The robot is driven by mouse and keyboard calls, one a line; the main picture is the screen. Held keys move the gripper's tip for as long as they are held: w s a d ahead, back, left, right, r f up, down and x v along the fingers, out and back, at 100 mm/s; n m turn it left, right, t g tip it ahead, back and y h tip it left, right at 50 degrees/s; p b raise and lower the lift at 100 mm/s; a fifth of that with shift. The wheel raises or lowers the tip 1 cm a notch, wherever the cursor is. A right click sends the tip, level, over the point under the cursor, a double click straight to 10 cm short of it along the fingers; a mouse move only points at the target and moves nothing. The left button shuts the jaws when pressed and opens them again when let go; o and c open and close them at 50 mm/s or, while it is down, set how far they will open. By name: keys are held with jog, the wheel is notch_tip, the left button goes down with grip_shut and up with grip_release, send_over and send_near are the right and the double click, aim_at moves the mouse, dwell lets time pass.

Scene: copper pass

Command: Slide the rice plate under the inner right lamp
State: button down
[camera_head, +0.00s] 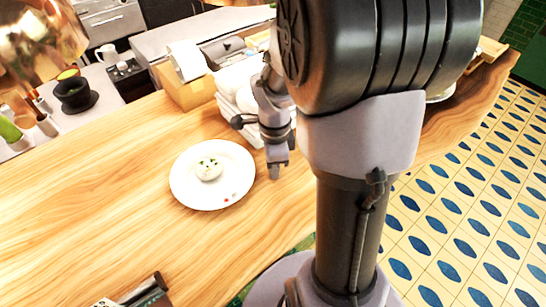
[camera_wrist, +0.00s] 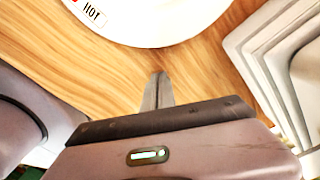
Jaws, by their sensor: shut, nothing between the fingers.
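The rice plate (camera_head: 239,190) is a round white plate with a small white mound with green bits in its middle, lying flat on the wooden counter. Part of its white rim (camera_wrist: 190,35) shows at the top of the wrist view, with a small label reading "HOT" mirrored or upside down. My gripper (camera_head: 275,172) points down just right of the plate, apart from it in the head view. Its fingers (camera_wrist: 157,88) are together and empty. A copper lamp (camera_head: 40,40) hangs at the top left; I cannot tell which lamp it is. Other lamps are not visible.
Stacked white trays (camera_wrist: 283,60) stand close right of my gripper. A cardboard-coloured box (camera_head: 188,92) with papers stands behind. A dark item (camera_head: 140,292) lies at the front edge. The counter left of the plate is clear.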

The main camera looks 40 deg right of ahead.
aim_at(152, 190)
jog(key=shift+w+a+r, duration=0.1)
jog(key=shift+w+a, duration=0.4)
jog(key=shift+a, duration=0.3)
jog(key=shift+w+a+r, duration=0.1)
jog(key=shift+w+a, duration=0.35)
jog(key=shift+a, duration=0.3)
jog(key=shift+a, duration=0.1)
jog(key=w+a, duration=0.4)
jog(key=a, duration=0.4)
jog(key=w+a, duration=0.5)
jog(key=a, duration=0.3)
jog(key=w+a, duration=0.4)
jog(key=a, duration=0.4)
jog(key=shift+w+a+b, duration=0.25)
jog(key=shift+w+b, duration=0.05)
jog(key=s+d, duration=0.5)
jog(key=d, duration=0.3)
jog(key=s+d, duration=0.4)
jog(key=d, duration=0.5)
jog(key=s+d, duration=0.5)
jog(key=d, duration=0.4)
jog(key=shift+s+d+p, duration=0.25)
jog(key=shift+s+p, duration=0.05)
jog(key=shift+p, duration=0.05)
